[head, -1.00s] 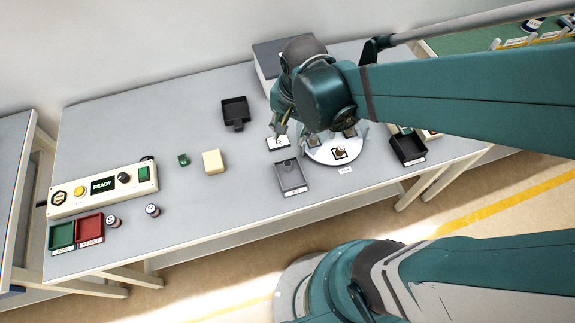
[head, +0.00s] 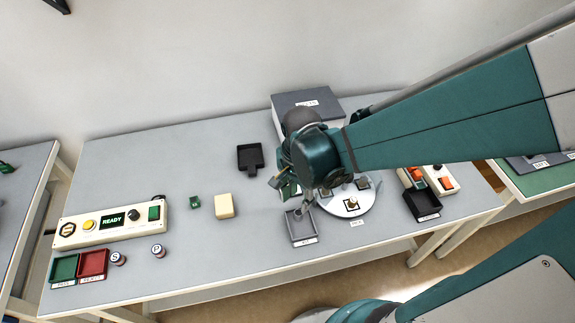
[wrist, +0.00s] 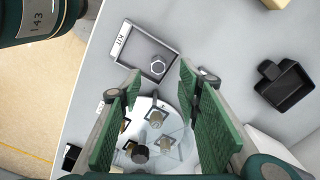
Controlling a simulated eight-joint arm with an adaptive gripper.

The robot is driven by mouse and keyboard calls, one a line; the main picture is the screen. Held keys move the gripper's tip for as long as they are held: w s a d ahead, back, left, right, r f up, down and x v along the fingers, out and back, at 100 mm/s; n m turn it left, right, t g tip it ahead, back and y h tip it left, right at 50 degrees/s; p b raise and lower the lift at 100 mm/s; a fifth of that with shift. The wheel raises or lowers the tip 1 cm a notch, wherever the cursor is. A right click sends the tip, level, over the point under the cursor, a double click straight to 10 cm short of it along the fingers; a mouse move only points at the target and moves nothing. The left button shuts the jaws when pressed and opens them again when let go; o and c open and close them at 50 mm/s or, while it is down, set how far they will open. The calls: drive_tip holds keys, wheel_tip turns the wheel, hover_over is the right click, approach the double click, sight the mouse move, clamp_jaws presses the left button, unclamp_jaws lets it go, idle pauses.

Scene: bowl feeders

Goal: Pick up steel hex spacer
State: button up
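A silver-grey hex piece, which looks like the steel hex spacer (wrist: 157,66), sits in the shallow grey tray marked KIT (wrist: 132,45), near one corner. In the head view the same tray (head: 301,236) lies just below my gripper (head: 291,190), and my gripper partly covers that area. In the wrist view my gripper (wrist: 158,82) is open, with its two green pads wide apart and nothing between them. The hex piece shows beyond the fingertips, between them in the picture and apart from both pads.
A round white plate (head: 352,214) with several small fixtures and parts stands right of the tray. A black tray (head: 249,158), a cream block (head: 224,206) and a small green part (head: 195,202) lie to the left. A black bin (head: 422,206) stands at the right.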

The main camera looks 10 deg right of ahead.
sight(297, 214)
drive_tip(key=shift+f+b, duration=0.4)
drive_tip(key=shift+f, duration=0.9)
drive_tip(key=shift+f, duration=0.1)
drive_tip(key=shift+s+f+b, duration=0.15)
drive_tip(key=shift+f+b, duration=0.7)
drive_tip(key=shift+f, duration=1.65)
drive_tip(key=c, duration=1)
drive_tip(key=shift+r, duration=0.1)
drive_tip(key=shift+r+p, duration=1.45)
drive_tip(key=shift+r, duration=3.5)
